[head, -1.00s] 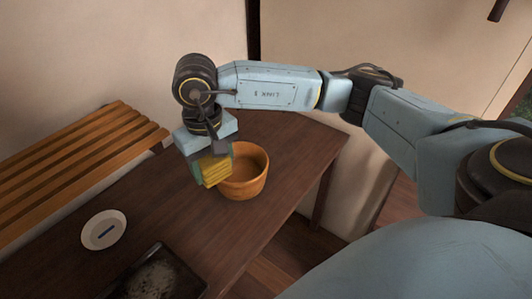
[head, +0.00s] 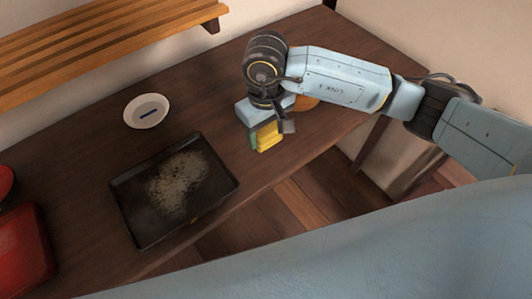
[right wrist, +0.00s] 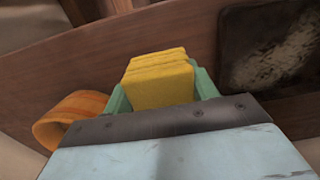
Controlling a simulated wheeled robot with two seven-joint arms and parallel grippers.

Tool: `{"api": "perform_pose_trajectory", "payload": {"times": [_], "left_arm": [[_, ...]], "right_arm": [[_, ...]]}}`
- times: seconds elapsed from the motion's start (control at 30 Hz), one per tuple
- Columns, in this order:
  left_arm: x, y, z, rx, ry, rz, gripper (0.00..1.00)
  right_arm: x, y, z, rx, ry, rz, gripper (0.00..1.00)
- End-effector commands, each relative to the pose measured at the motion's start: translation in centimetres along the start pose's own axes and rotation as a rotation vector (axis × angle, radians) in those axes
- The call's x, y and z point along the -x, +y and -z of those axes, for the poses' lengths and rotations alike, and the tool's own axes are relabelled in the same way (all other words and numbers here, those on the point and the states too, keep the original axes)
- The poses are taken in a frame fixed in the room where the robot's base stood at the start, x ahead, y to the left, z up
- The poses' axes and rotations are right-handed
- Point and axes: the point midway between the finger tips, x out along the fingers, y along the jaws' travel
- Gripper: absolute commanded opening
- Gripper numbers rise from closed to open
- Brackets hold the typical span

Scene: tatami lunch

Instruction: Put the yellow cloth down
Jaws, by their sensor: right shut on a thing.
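The yellow cloth (head: 266,136) is a folded block held in my right gripper (head: 260,136), above the dark wooden table near its front edge. In the right wrist view the cloth (right wrist: 158,80) sits between the two green fingers of the right gripper (right wrist: 160,95), which is shut on it. The gap between the cloth and the table is hard to judge. My left gripper is not in view.
A dark tray (head: 128,208) with a pale crusty patch lies left of the gripper. A white dish (head: 147,112) stands behind it. An orange-brown bowl (head: 306,102) is partly hidden behind my right arm. A red object (head: 22,250) is at the left. A slatted wooden shelf (head: 100,40) runs along the back.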

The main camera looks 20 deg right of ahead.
Motion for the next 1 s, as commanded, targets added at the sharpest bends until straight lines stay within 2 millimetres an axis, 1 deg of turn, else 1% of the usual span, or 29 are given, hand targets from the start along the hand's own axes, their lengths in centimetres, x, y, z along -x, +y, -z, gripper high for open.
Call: {"api": "perform_pose_trajectory", "payload": {"times": [0.03, 0.1, 0.37, 0.53, 0.6, 0.8, 0.97, 1.0], "left_arm": [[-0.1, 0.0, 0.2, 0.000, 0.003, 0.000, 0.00], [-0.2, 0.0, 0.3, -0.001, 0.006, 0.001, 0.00], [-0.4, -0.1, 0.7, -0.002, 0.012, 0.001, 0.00], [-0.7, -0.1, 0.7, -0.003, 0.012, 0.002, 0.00], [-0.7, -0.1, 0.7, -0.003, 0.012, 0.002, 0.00], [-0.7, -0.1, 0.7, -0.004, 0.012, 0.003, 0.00], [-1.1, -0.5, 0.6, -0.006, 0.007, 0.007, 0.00], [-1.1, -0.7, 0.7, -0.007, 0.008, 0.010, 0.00]], "right_arm": [[-1.1, -0.1, -0.1, -0.003, -0.004, 0.003, 0.39], [-2.2, -0.1, -0.1, -0.002, -0.004, 0.003, 0.39], [-4.4, 0.0, 0.0, -0.002, -0.001, 0.002, 0.39], [-6.9, -0.1, -0.1, -0.002, -0.003, 0.003, 0.39], [-7.2, 0.0, 0.0, -0.002, 0.000, 0.001, 0.39], [-7.2, 0.0, 0.0, -0.001, 0.001, 0.000, 0.39], [-7.5, 0.0, 0.0, -0.001, 0.001, 0.000, 0.39], [-7.5, 0.0, 0.0, -0.001, 0.001, 0.000, 0.60]]}}
